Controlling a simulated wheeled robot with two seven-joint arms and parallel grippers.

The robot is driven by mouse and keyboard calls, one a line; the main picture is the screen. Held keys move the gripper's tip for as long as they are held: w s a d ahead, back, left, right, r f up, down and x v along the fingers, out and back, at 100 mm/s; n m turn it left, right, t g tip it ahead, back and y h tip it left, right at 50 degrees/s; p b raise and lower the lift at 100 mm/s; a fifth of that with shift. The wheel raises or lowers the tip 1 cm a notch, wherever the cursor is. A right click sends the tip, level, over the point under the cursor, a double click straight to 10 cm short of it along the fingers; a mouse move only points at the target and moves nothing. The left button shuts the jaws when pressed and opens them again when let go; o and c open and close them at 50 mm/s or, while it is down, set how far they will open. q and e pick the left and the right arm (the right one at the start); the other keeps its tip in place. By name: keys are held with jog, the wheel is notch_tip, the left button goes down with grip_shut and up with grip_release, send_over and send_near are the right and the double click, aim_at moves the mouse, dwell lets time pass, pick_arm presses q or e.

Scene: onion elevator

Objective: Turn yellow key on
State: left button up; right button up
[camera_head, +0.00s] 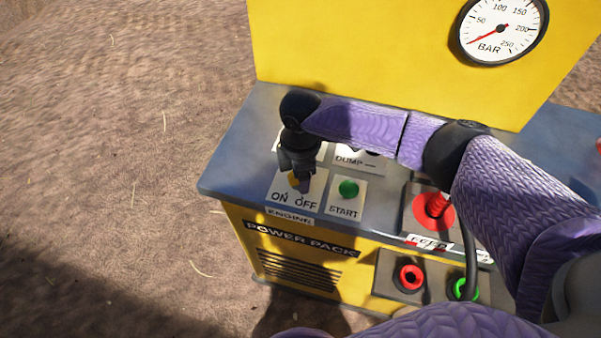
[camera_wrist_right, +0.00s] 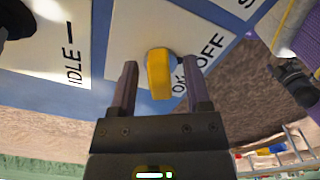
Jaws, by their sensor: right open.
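The yellow key (camera_wrist_right: 160,73) sits on a white ENGINE plate (camera_head: 312,190) marked ON and OFF. In the right wrist view it stands between the two fingers of my right gripper (camera_wrist_right: 158,88), with a gap on each side. In the head view the right gripper (camera_head: 299,182) hangs over the plate and hides most of the key (camera_head: 293,179); only a bit of yellow shows. The right gripper is open. I cannot tell whether the key points at ON or OFF. My left gripper does not show.
A green START button (camera_head: 348,188) is just right of the key plate. A yellow panel (camera_head: 370,60) with a BAR gauge (camera_head: 502,28) rises behind. Bare ground lies left.

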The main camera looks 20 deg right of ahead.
jog(key=shift+c, duration=0.3)
grip_shut()
